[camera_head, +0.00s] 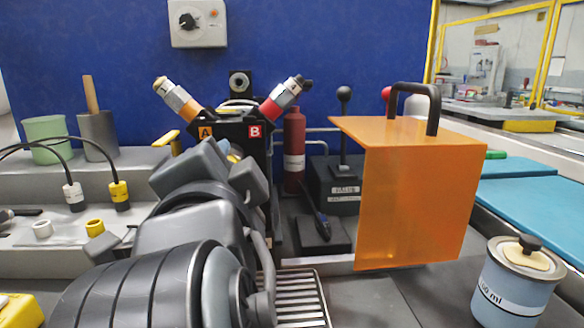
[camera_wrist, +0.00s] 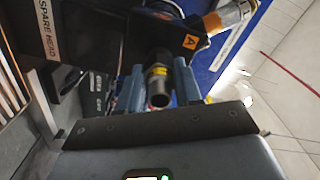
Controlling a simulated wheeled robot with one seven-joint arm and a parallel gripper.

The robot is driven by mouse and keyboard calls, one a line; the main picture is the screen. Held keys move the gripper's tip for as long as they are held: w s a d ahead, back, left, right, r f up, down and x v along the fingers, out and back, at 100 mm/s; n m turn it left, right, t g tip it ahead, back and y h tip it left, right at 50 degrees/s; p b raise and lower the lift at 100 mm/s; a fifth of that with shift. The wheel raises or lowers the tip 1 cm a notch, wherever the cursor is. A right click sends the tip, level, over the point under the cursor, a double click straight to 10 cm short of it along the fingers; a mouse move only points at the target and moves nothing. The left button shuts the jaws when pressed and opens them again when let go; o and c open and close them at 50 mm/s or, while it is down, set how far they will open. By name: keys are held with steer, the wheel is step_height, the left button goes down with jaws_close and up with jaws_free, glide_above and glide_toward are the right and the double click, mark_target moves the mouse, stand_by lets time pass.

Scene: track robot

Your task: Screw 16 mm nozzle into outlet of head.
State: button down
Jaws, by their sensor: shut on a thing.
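The dark nozzle with a yellow band (camera_wrist: 158,76) sits between the two blue-grey fingers of my gripper (camera_wrist: 159,68) in the wrist view. Its round open end faces the camera. Its far end points toward the black head (camera_wrist: 120,22); whether it touches or enters the outlet is hidden. In the head camera view the black head (camera_head: 232,128), marked A and B, has an orange-banded fitting (camera_head: 180,100) at upper left and a red one (camera_head: 283,98) at upper right. My arm hides the nozzle, outlet and fingertips there.
An orange box-like cover with a black handle (camera_head: 415,195) stands right of the head. A red cylinder (camera_head: 294,150) and a lever (camera_head: 344,130) are behind it. A blue-grey pot (camera_head: 510,290) is front right.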

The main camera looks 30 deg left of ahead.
steer(key=m+b, duration=0.3)
steer(key=m, duration=0.3)
steer(key=shift+f+b, duration=0.1)
steer(key=shift+b, duration=0.25)
steer(key=m+b, duration=0.2)
steer(key=m, duration=0.2)
steer(key=shift+b, duration=0.35)
steer(key=shift+m+b, duration=0.35)
steer(key=shift+m, duration=0.55)
steer(key=c, duration=0.6)
jaws_free()
steer(key=shift+c, duration=1.3)
